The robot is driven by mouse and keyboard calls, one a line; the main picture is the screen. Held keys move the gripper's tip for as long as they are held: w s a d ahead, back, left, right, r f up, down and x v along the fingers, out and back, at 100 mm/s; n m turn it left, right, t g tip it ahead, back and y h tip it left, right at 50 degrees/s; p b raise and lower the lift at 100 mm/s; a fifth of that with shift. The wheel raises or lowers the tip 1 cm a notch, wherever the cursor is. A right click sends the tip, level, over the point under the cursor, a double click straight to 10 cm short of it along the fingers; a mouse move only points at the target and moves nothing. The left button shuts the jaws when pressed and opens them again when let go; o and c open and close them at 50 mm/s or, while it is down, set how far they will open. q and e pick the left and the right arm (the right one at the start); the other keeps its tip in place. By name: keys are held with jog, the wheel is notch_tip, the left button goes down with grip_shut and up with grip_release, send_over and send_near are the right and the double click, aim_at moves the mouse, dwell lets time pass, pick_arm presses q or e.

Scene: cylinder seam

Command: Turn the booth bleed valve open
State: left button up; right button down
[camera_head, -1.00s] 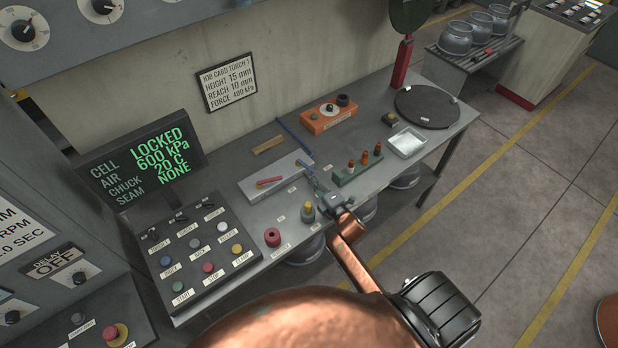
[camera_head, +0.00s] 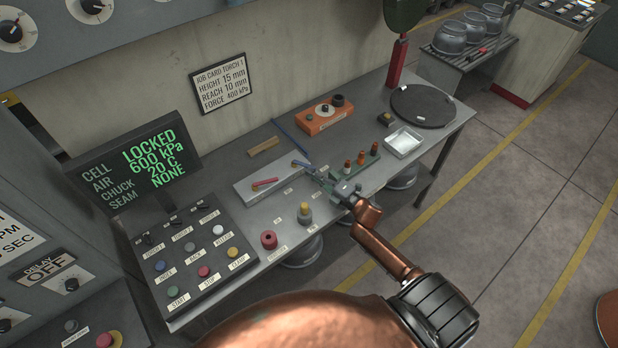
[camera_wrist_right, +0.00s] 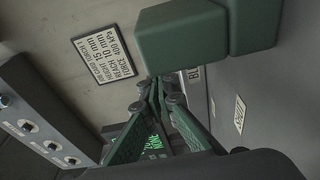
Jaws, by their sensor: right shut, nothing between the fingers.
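A pale grey block (camera_head: 285,180) on the workbench carries a red lever (camera_head: 265,183) and a blue lever (camera_head: 301,164). My right gripper (camera_head: 318,176) is shut and empty, low over the bench by the block's right end, close to the blue lever; contact cannot be told. In the right wrist view its green fingers (camera_wrist_right: 158,95) meet at the tips, with no lever seen between them. My left gripper is not in view.
A grey-yellow knob (camera_head: 304,212) and a red spool (camera_head: 269,240) sit at the front edge. A button panel (camera_head: 200,255) is left. The display (camera_head: 140,160) reads LOCKED, 600 kPa.

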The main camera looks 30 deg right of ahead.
jog(key=shift+w+d+b, duration=0.35)
jog(key=shift+d+b, duration=0.05)
jog(key=shift+d, duration=0.5)
